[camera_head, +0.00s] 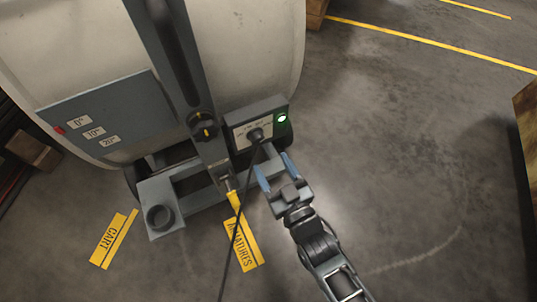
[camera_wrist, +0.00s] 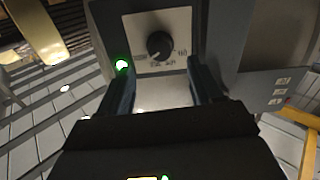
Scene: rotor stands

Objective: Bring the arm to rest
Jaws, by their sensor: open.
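My gripper (camera_head: 276,169) is at the end of my arm, in front of the grey stand. Its two blue fingers are apart and nothing shows between them. The fingertips point at a control box (camera_head: 237,117) with a dark knob (camera_head: 256,134) and a lit green lamp (camera_head: 281,117). In the wrist view the knob (camera_wrist: 160,45) lies beyond and between the fingers (camera_wrist: 158,75), seemingly apart from them. The green lamp (camera_wrist: 122,65) is beside the left finger. Whether a finger touches the box cannot be told.
A large pale drum (camera_head: 60,50) with an angle plate (camera_head: 110,115) stands behind. A black cable (camera_head: 232,245) hangs in front of the box, close to my gripper. Yellow floor labels (camera_head: 113,238) lie in front. A crate edge (camera_head: 527,150) is at far right; floor between is clear.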

